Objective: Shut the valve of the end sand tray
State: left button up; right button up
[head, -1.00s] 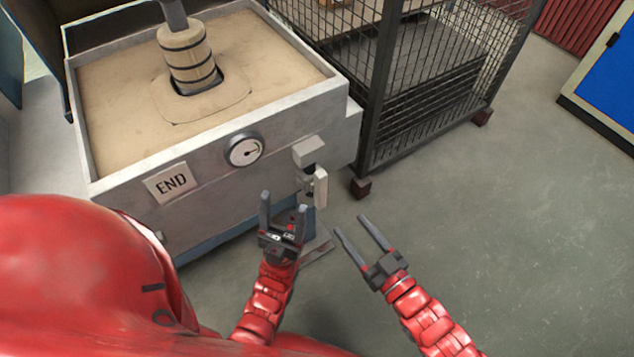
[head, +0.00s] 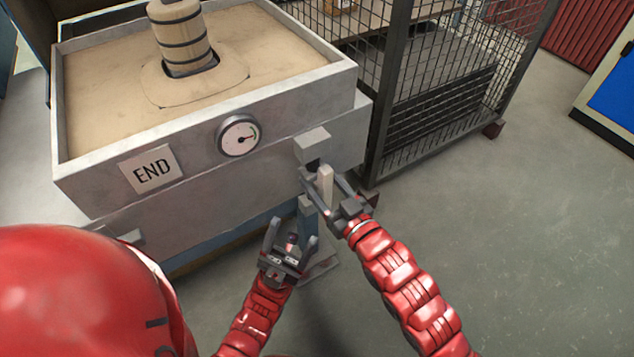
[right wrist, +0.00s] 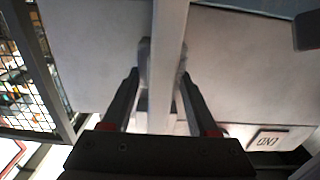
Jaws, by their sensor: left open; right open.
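The grey sand tray (head: 215,150) stands at the left, with an END plate (head: 152,168) on its front; the plate shows upside down in the right wrist view (right wrist: 268,141). The valve's pale lever (head: 325,184) is near the tray's right front corner, below a grey block (head: 312,143). My right gripper (head: 319,178) is at the lever, open. In the right wrist view the lever (right wrist: 168,60) runs between the two open fingers (right wrist: 159,76), with gaps visible on both sides. My left gripper (head: 293,232) is open and empty, below and left of the lever.
A round gauge (head: 239,135) is on the tray front. A banded wooden piece (head: 182,38) stands in the sand. A wire mesh cage (head: 440,90) stands close to the right of the tray. Open floor (head: 510,240) lies at the right.

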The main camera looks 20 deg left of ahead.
jog(key=shift+x, duration=0.85)
jog(key=shift+c, duration=0.3)
grip_shut()
dwell(0.6)
